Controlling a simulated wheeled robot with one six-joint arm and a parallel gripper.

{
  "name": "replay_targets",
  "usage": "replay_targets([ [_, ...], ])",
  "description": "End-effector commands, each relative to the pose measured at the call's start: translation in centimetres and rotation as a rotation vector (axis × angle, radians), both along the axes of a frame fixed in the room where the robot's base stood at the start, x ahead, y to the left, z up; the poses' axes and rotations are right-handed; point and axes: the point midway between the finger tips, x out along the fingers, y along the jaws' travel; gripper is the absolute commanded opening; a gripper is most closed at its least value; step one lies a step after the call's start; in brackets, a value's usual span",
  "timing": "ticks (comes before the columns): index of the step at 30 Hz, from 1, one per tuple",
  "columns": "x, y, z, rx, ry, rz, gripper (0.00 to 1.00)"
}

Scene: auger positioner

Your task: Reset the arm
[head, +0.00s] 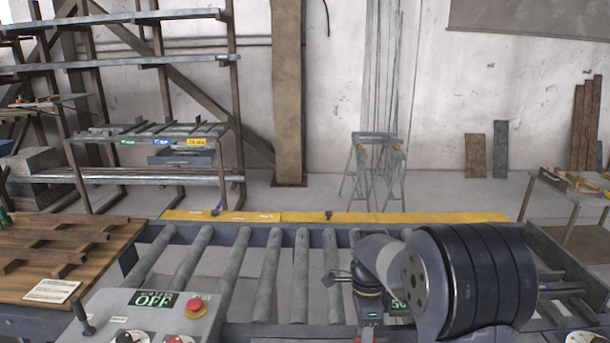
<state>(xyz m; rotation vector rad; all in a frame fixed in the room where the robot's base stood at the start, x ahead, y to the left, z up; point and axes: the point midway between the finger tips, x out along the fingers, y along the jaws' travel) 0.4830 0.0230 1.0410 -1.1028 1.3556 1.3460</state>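My arm (470,280) is folded close in front of the camera at the lower right, with a large black ribbed joint and a grey link. The end of the arm, with my gripper (368,326), hangs down at the bottom edge, with a small green light on it. Its fingers are not clearly visible, and I cannot see whether it holds anything. The arm's end is above the near part of the roller conveyor (301,265).
A control panel (150,312) with an OFF display and a red button (196,307) stands at the lower left. A wooden bench (60,255) with rusty bars is left of it. A yellow rail (330,217) runs behind the rollers. A side table (570,200) stands at right.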

Motion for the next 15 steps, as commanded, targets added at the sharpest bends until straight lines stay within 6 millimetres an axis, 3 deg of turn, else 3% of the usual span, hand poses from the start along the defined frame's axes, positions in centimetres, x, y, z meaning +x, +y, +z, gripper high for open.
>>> replay_targets([
  [8, 0.4, 0.0, 0.7, 0.001, -0.002, -0.023, 0.38],
  [15, 1.2, -0.1, 4.5, 0.0, -0.006, -0.029, 0.38],
])
